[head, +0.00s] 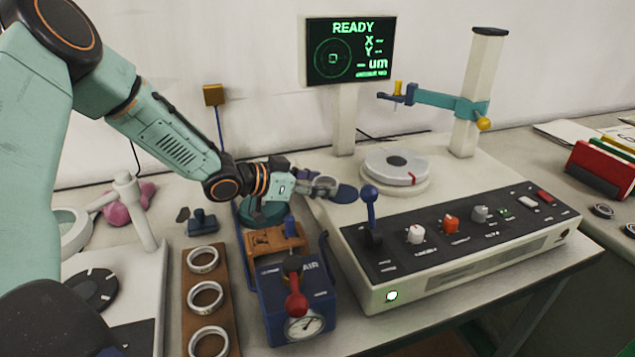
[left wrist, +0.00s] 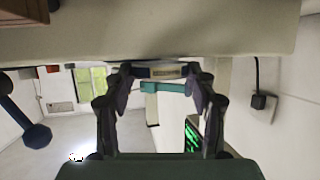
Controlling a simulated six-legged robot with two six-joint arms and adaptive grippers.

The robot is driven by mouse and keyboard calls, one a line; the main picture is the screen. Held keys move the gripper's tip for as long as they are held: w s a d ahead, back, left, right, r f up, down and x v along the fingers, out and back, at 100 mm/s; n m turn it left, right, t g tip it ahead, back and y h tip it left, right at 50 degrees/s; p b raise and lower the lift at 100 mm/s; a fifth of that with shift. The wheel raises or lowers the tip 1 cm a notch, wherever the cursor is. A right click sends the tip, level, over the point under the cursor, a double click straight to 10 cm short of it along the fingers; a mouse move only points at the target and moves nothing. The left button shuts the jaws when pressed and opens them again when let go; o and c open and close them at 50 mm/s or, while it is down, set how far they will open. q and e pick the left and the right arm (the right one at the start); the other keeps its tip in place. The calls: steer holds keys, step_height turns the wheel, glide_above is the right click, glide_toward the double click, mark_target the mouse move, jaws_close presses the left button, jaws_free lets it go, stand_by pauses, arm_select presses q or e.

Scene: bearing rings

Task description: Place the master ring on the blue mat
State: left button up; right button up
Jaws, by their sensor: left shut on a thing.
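My left gripper (head: 328,187) reaches in from the left, above the gap between the blue air unit and the measuring machine. It is shut on a small silver ring, the master ring (head: 325,182), held in the air left of the machine's round table. In the left wrist view, the gripper (left wrist: 165,73) has its fingertips on both sides of the ring, which shows as a narrow band (left wrist: 166,72). My right gripper is not in view.
The measuring machine (head: 455,262) has a round table (head: 396,168), a blue-knobbed lever (head: 370,192) and a column (head: 478,95) with a teal arm. The blue air unit (head: 280,315) stands in front. Several rings lie on a brown board (head: 220,268) at left.

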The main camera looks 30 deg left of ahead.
arm_select(q)
steer(key=shift+f, duration=0.3)
steer(key=o, duration=0.8)
steer(key=shift+s, duration=0.1)
steer(key=o, duration=0.4)
steer(key=shift+f, duration=0.3)
steer(key=shift+r, duration=0.1)
steer(key=shift+s+r, duration=0.1)
steer(key=shift+r, duration=0.05)
steer(key=p+v, duration=0.8)
steer(key=r+p+v, duration=0.1)
steer(key=p+v, duration=0.2)
steer(key=v, duration=0.1)
steer(key=shift+a+p, duration=0.1)
steer(key=shift+p, duration=0.3)
